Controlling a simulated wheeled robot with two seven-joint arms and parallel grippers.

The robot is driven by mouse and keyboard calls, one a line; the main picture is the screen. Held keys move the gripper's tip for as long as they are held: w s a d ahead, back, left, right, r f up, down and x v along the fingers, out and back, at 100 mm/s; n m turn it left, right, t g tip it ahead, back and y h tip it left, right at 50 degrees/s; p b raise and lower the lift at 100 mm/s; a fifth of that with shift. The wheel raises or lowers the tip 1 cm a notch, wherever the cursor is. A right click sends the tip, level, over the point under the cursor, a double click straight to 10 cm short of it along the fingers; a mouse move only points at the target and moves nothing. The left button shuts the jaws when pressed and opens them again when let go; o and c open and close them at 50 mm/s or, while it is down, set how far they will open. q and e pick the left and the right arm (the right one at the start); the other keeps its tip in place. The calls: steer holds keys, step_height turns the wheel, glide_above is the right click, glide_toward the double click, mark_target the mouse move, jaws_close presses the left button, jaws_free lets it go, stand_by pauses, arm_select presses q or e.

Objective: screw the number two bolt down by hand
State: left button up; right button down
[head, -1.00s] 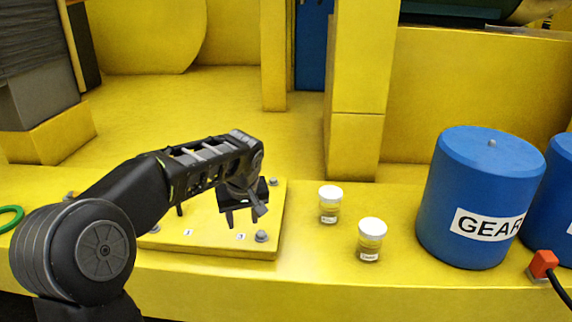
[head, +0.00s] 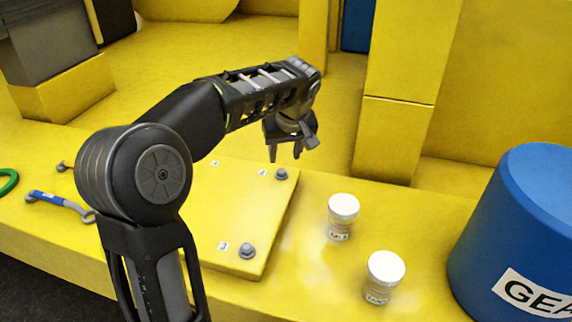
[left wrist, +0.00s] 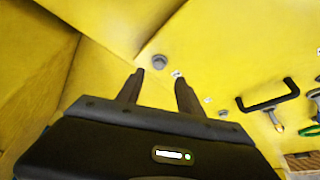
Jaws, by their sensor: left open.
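A yellow plate (head: 240,212) lies on the yellow surface, with grey bolts and small number labels. One bolt (head: 281,174) stands at its back right corner beside a label (head: 262,173) too small to read surely. Another bolt (head: 247,250) stands at the front right beside a label marked 3 (head: 223,246). My left gripper (head: 285,158) is open and empty, pointing down behind and above the back right bolt. In the left wrist view, the open fingers (left wrist: 158,88) point toward a bolt (left wrist: 158,62) just beyond their tips; a second bolt (left wrist: 223,113) is to the right. My arm hides the plate's left part.
Two white-lidded jars (head: 341,217) (head: 383,277) stand right of the plate. A blue drum (head: 520,230) marked GEAR is farther right. A blue-handled tool (head: 60,202) and a green ring (head: 8,180) lie at the left. A yellow post (head: 400,130) rises behind.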

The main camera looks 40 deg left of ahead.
mark_target(282, 172)
arm_select(q)
steer(key=shift+p+x, duration=0.8)
steer(key=shift+x, duration=3.15)
steer(key=shift+c, duration=0.2)
jaws_close()
